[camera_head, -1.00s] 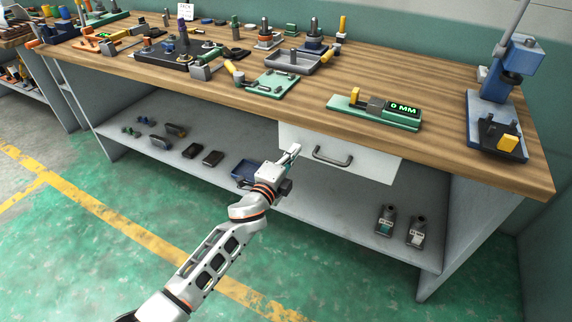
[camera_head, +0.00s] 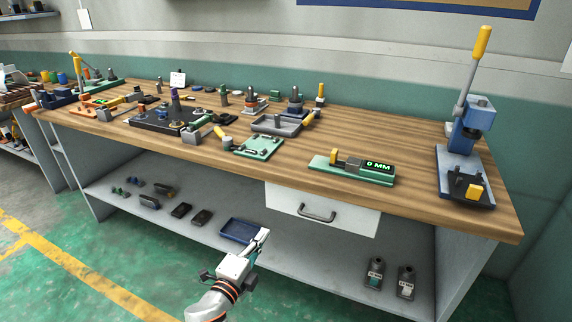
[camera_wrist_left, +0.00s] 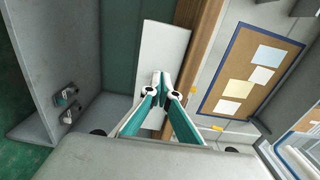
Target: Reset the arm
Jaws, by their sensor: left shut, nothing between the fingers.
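My left gripper (camera_head: 262,236) is at the lower middle of the head view, in front of the workbench and below the tabletop's front edge. It is left of and lower than the white drawer (camera_head: 290,203) with its dark handle (camera_head: 317,213). In the left wrist view its two teal-lined fingers (camera_wrist_left: 164,84) meet at the tips, shut and empty. The drawer front (camera_wrist_left: 160,45) shows beyond the fingertips there. My right gripper is not in view.
The wooden workbench (camera_head: 410,207) holds a green gauge reading 0 MM (camera_head: 375,177), a blue lever press (camera_head: 466,150) and many fixtures. On the lower shelf are a blue tray (camera_head: 238,231), several small parts and two bottles (camera_head: 405,282). Green floor (camera_head: 60,290) lies in front.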

